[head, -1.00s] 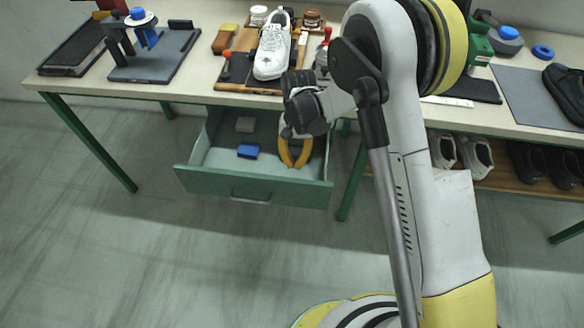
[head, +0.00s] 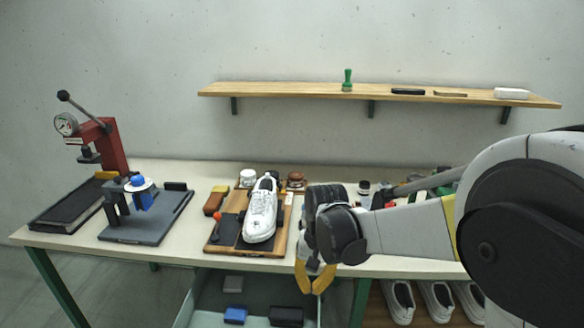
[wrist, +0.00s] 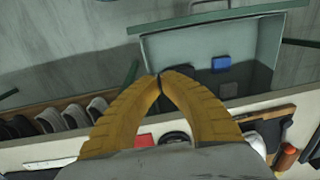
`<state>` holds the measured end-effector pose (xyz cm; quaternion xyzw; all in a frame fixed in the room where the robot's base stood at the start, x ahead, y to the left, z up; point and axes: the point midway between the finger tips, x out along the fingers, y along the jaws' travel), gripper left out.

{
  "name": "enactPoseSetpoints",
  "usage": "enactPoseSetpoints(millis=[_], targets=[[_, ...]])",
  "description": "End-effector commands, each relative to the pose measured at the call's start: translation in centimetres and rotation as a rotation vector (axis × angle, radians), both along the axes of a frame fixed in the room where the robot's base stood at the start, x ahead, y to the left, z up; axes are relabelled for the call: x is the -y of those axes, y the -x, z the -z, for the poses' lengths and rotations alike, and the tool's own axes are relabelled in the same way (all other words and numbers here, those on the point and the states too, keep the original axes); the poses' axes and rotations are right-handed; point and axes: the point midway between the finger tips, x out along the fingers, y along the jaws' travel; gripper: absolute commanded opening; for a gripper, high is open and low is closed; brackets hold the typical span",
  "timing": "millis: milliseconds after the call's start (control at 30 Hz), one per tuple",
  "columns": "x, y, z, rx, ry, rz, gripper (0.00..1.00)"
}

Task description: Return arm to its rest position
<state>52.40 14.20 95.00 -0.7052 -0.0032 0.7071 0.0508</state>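My gripper (head: 316,284) has yellow fingers. In the head view it hangs at the front edge of the workbench (head: 190,235), right of the white shoe (head: 260,212), above the right side of the open drawer (head: 196,304). In the wrist view the tips of my gripper (wrist: 161,76) meet with nothing between them, and the drawer (wrist: 270,45) lies beyond them. My arm comes in from the right of the head view and hides part of the bench.
The drawer holds a blue block (head: 235,315), a grey block (head: 233,284) and a dark block (head: 287,315). A red press (head: 114,148) stands at the bench's left. A wooden shelf (head: 300,90) runs along the wall. White shoes (head: 437,300) sit under the bench.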

Motion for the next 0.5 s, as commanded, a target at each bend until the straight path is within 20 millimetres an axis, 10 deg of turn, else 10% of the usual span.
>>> enactPoseSetpoints(millis=[200,500], targets=[[5.4,4.4,-7.2,0.191,-0.006,-0.004,0.00],[11.3,11.8,-11.5,0.451,0.034,-0.022,0.00]])
